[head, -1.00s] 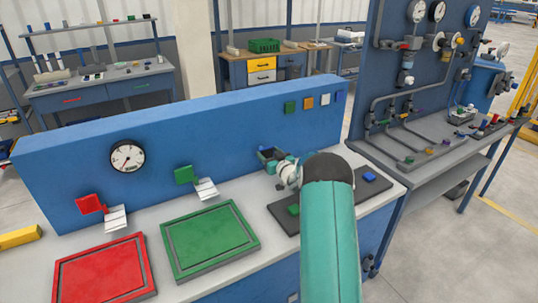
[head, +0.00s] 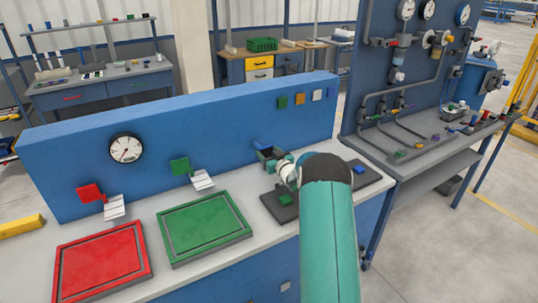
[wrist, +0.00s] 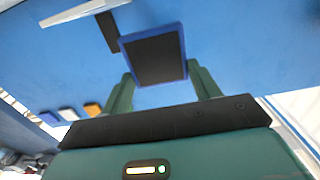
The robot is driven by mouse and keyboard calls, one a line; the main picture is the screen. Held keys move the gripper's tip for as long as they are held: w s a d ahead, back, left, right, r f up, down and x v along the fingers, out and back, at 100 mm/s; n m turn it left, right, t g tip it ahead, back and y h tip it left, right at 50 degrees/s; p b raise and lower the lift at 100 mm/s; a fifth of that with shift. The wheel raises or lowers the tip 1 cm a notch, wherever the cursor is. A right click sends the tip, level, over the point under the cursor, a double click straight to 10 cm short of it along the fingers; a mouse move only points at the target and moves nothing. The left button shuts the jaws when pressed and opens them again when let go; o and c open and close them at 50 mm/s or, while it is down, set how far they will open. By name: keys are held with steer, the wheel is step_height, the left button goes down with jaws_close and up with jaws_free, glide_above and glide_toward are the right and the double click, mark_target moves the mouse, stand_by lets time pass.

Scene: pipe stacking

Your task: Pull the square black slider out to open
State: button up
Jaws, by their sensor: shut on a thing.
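The square black slider (wrist: 155,57) shows in the wrist view as a black face with a blue rim, in front of the blue panel. My gripper (wrist: 165,88) has its two green fingers at either side of the slider's near part and is shut on it. In the head view my gripper (head: 274,158) is at the blue panel (head: 230,130), above the right part of the bench. There the slider is mostly hidden by the fingers, and only a small blue part shows beside them.
Red (head: 103,262) and green (head: 204,228) trays lie on the bench at left. Coloured squares (head: 300,97) sit on the panel at upper right. A pipe rack (head: 415,100) stands at right.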

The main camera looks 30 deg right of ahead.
steer(key=shift+s, duration=0.2)
steer(key=o, duration=1.4)
steer(key=shift+s, duration=0.1)
steer(key=shift+w, duration=0.2)
steer(key=shift+r, duration=0.5)
steer(key=s+a+r, duration=0.2)
steer(key=s+r, duration=0.2)
steer(key=s+a+r, duration=0.2)
steer(key=s+r, duration=0.2)
steer(key=s+a+r, duration=0.2)
steer(key=s+r, duration=0.2)
steer(key=shift+s+a, duration=0.1)
steer(key=shift+s, duration=0.2)
